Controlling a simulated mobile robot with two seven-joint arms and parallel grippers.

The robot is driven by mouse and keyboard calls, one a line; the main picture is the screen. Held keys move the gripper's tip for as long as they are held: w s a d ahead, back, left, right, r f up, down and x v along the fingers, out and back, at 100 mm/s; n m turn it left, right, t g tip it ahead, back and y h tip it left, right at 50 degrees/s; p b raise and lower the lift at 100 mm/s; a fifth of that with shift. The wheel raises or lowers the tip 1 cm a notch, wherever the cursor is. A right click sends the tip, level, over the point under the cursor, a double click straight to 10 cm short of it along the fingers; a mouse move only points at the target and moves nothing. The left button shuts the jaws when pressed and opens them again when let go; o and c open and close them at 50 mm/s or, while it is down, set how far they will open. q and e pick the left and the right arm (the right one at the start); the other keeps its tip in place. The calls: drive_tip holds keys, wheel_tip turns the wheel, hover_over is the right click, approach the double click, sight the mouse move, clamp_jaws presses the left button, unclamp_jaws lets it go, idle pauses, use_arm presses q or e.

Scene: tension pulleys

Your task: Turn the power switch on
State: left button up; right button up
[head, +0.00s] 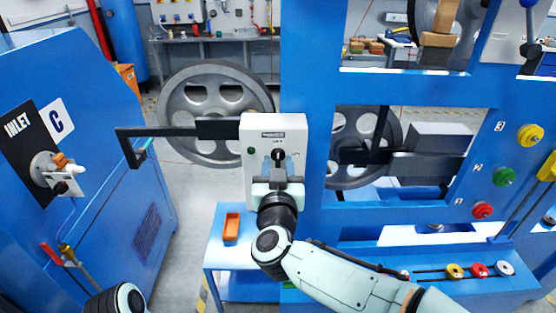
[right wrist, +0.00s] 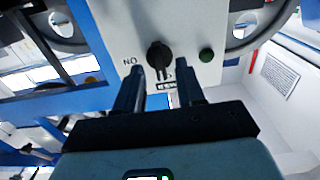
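The power switch is a black rotary knob (head: 279,156) on a light grey box (head: 262,190) fixed beside the blue frame. Its bar stands upright in the head view. An ON label (right wrist: 130,62) shows upside down beside the knob (right wrist: 159,55) in the right wrist view. My right gripper (head: 278,177) is just below and in front of the knob. In the right wrist view its two fingers (right wrist: 160,76) are apart, with nothing between them that I can make out; the knob lies just beyond the fingertips, roughly centred. My left gripper is out of view.
A small green button (right wrist: 206,55) is on the same box. A black bar (head: 165,131) sticks out left of the box. Grey pulleys (head: 203,100) are behind.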

drive_tip(key=shift+w, duration=0.6)
clamp_jaws()
